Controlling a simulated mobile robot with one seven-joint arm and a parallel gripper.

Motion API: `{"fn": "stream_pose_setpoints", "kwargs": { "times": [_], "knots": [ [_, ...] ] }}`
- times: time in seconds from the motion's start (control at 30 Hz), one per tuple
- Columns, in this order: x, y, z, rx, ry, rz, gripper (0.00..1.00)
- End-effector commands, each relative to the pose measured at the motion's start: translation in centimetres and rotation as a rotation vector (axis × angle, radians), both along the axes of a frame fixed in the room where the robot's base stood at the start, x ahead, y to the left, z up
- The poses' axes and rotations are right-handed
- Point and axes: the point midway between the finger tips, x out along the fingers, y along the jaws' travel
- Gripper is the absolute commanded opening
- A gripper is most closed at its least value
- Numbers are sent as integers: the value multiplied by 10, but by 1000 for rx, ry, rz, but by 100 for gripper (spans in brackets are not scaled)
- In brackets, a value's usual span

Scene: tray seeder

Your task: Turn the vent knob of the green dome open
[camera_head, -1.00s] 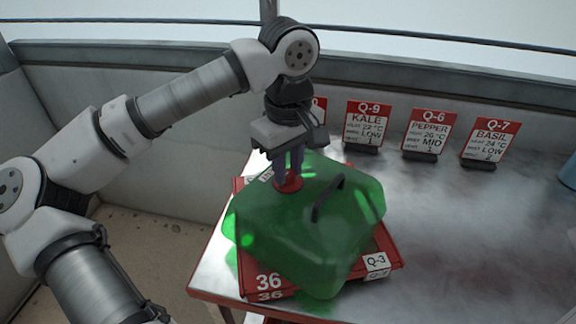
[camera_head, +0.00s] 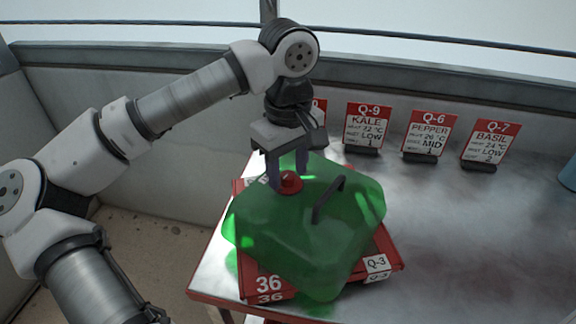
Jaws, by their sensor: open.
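The green dome (camera_head: 300,245) is translucent and sits over a red tray (camera_head: 388,250) on the metal table. The red vent knob (camera_head: 291,183) is on top of the dome, left of its dark handle (camera_head: 328,198). My gripper (camera_head: 288,178) points down right at the knob, its two dark fingers apart, one at the knob's left and the other behind it. I cannot tell whether the fingers touch the knob. The knob's near face shows between the fingers. Part of its far side is hidden.
Card signs for kale (camera_head: 367,126), pepper (camera_head: 430,133) and basil (camera_head: 490,142) stand along the back of the table, with another partly hidden by my arm. The table (camera_head: 470,230) right of the dome is clear. A blue object (camera_head: 569,172) is at the right edge.

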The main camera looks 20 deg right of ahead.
Motion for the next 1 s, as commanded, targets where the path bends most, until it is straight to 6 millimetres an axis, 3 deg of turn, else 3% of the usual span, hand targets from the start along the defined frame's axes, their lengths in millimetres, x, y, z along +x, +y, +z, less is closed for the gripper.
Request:
{"fn": "stream_pose_setpoints", "kwargs": {
  "times": [0.17,0.63,0.8,1.0],
  "knots": [
    [0,-1,18,-1,-3,0,46],
    [0,0,119,0,-2,1,46],
    [0,0,135,0,-1,1,46],
    [0,0,138,0,1,-1,46]
  ]
}}
